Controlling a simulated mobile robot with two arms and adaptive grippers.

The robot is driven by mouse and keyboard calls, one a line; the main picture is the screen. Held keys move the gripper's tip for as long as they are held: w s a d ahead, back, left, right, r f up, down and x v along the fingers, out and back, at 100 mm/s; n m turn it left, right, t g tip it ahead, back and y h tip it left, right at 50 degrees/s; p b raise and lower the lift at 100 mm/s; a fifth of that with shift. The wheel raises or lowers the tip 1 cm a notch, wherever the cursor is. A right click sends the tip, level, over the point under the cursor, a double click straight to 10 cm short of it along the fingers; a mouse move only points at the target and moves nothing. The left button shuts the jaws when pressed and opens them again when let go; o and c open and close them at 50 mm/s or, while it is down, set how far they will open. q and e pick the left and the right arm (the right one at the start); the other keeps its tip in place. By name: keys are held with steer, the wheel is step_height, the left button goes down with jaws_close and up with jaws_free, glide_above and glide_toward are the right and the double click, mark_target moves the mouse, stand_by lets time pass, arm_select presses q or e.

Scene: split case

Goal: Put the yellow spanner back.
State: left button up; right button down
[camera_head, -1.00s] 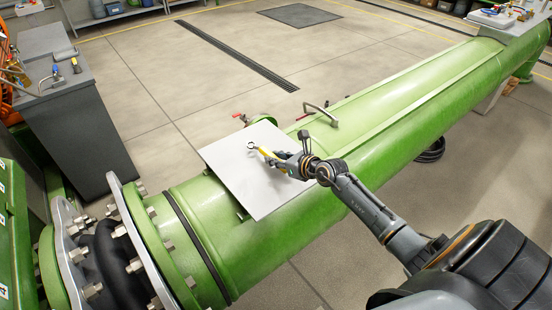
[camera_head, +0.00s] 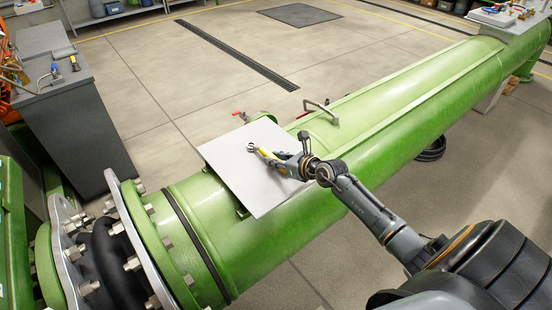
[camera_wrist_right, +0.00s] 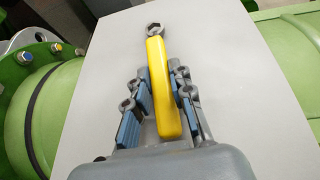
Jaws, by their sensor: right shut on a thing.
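The yellow spanner (camera_wrist_right: 162,85) has a yellow handle and a dark metal jaw end. My right gripper (camera_wrist_right: 163,100) is shut on its handle, with blue-padded fingers on both sides, in the right wrist view. The jaw end points away from the gripper. In the head view the spanner (camera_head: 264,154) and my right gripper (camera_head: 283,163) are over the white board (camera_head: 250,190) on the green pipe. I cannot tell whether the spanner touches the board. My left gripper is not in view.
The green pipe (camera_head: 400,110) runs from lower left to upper right, with a bent handle (camera_head: 318,111) behind the board. A flange with bolts (camera_head: 148,235) is at lower left. A grey cabinet (camera_head: 75,130) stands at left. Another white board with objects (camera_head: 497,17) is at the far right end.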

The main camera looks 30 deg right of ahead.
steer(key=shift+f, duration=0.2)
steer(key=c, duration=0.6)
jaws_free()
steer(key=shift+s, duration=0.1)
steer(key=shift+v, duration=2.9)
